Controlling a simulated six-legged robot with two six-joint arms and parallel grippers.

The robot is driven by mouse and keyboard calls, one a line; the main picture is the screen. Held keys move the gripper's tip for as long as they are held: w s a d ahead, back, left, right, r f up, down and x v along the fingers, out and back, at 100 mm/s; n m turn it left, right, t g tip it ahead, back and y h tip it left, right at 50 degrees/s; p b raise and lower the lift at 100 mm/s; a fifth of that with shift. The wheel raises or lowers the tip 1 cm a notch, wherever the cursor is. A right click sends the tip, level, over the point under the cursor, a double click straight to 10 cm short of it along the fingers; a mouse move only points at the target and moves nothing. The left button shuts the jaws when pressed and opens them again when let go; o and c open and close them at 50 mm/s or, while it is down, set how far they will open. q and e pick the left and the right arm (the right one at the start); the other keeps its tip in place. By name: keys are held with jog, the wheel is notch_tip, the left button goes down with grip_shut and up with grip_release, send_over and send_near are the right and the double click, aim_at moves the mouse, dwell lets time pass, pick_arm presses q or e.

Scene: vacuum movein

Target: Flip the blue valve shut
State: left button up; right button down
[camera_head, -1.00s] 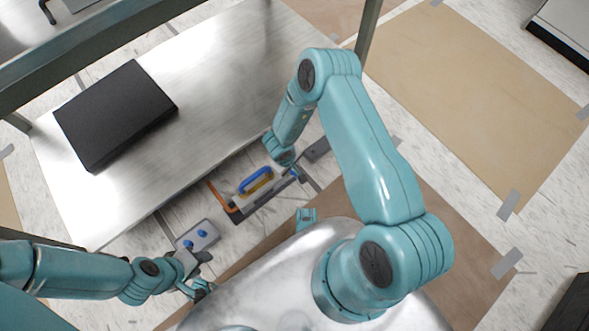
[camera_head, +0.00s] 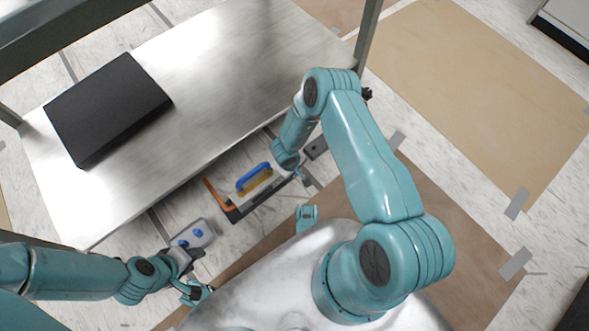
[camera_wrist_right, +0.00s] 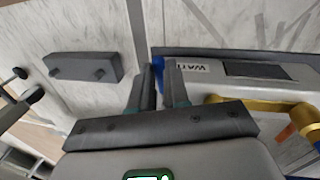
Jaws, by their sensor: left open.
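A grey panel unit with a yellow pipe and a blue handle (camera_head: 253,177) lies on the floor in front of the table in the head view. In the right wrist view, a grey labelled body and the yellow pipe (camera_wrist_right: 255,106) show at the right. A small blue part (camera_wrist_right: 158,72), perhaps the valve lever, shows in the narrow gap at my right gripper's fingertips (camera_wrist_right: 158,75). I cannot tell whether the fingers touch it. In the head view my right gripper is at the panel's right end, mostly hidden. My left gripper (camera_head: 187,262) is open beside a grey box with blue knobs (camera_head: 192,235).
A metal table (camera_head: 225,85) with a black flat box (camera_head: 108,107) stands behind the panel, its front edge close to it. A small dark-grey block (camera_wrist_right: 84,67) is left of my right gripper. Taped brown sheets (camera_head: 475,100) cover the floor at right.

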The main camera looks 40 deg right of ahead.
jog(key=shift+a+m, duration=0.45)
jog(key=shift+m, duration=0.35)
jog(key=c, duration=1.1)
grip_release()
pick_arm(q)
jog(key=shift+w+f, duration=0.1)
jog(key=shift+f, duration=0.05)
notch_tip(320, 180, up, 8)
jog(key=s+d+g+p, duration=0.1)
jog(key=s+p, duration=0.2)
jog(key=p, duration=0.4)
jog(key=shift+d+f+p, duration=0.15)
jog(key=shift+f+p, duration=0.1)
jog(key=shift+p, duration=0.05)
pick_arm(e)
jog(key=a+r, duration=0.3)
jog(key=r, duration=1.3)
jog(key=shift+s, duration=0.15)
